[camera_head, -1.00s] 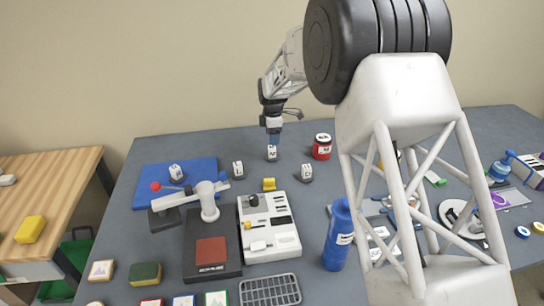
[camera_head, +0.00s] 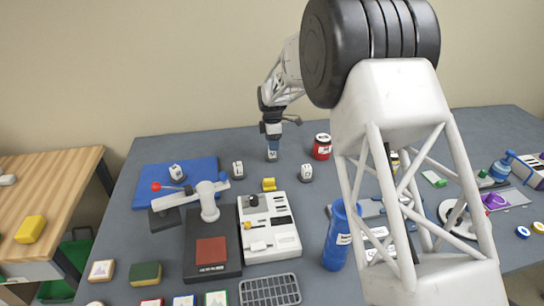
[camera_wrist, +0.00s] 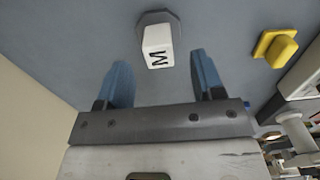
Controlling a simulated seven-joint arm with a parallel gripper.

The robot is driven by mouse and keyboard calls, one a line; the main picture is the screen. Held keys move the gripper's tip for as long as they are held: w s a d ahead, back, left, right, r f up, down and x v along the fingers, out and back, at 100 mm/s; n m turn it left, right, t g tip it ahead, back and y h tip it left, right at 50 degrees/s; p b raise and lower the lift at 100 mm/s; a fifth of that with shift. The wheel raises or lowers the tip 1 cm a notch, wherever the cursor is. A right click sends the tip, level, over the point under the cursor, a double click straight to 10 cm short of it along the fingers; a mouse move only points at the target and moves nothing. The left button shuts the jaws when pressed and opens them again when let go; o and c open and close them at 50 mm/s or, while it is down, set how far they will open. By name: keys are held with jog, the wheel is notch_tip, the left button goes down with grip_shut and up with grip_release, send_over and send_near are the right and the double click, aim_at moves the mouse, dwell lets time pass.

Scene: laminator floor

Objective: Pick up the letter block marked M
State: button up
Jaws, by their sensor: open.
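The letter block marked M (camera_wrist: 158,47) is white with a black letter and sits on a dark grey base on the table. In the wrist view it lies just beyond my gripper (camera_wrist: 160,80), roughly centred between the two blue fingertips. My gripper is open and empty. In the head view my gripper (camera_head: 272,142) points down right over the block (camera_head: 272,156), and its fingers partly hide the block's top. I cannot tell from the head view whether the fingers touch it.
Similar white blocks stand left (camera_head: 238,169), right (camera_head: 306,172) and on a blue mat (camera_head: 148,187). A red jar (camera_head: 321,147) stands right of my gripper. A yellow piece (camera_head: 269,184) lies nearer. A lever press (camera_head: 211,250) and white machine (camera_head: 270,240) fill the front.

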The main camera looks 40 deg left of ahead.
aim_at(272, 153)
jog(key=shift+f, duration=0.1)
jog(key=shift+f, duration=2.5)
jog(key=shift+c, duration=0.2)
grip_shut()
